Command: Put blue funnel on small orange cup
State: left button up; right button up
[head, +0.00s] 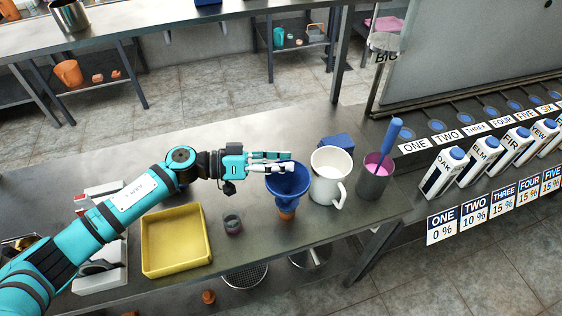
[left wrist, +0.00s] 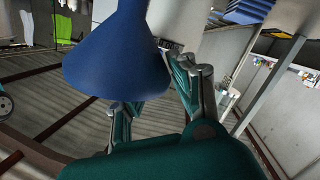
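The blue funnel (head: 287,187) stands with its wide mouth up, right of the yellow tray. The small orange cup (head: 287,213) shows directly below its narrow end; whether the funnel rests fully on it cannot be told. My left gripper (head: 290,161) is at the funnel's rim, with its fingers parted. In the left wrist view the funnel (left wrist: 115,62) fills the upper middle, its edge between the two fingers, one finger partly hidden behind it. My right gripper is not in view.
A white pitcher (head: 326,184) stands close right of the funnel, with a metal cup (head: 373,184) holding a blue-handled tool beyond it. A blue block (head: 338,141) lies behind. A small dark-rimmed jar (head: 232,226) and the yellow tray (head: 150,243) are left.

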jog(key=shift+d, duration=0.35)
pick_arm(q)
jog(key=shift+r, duration=0.2)
jog(key=a, duration=0.4)
jog(key=s+a+r+b, duration=0.1)
jog(key=a, duration=0.3)
jog(key=a+b, duration=0.1)
jog(key=a, duration=0.3)
jog(key=shift+s+r, duration=0.2)
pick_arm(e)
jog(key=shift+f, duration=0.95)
pick_arm(q)
jog(key=shift+d, duration=0.1)
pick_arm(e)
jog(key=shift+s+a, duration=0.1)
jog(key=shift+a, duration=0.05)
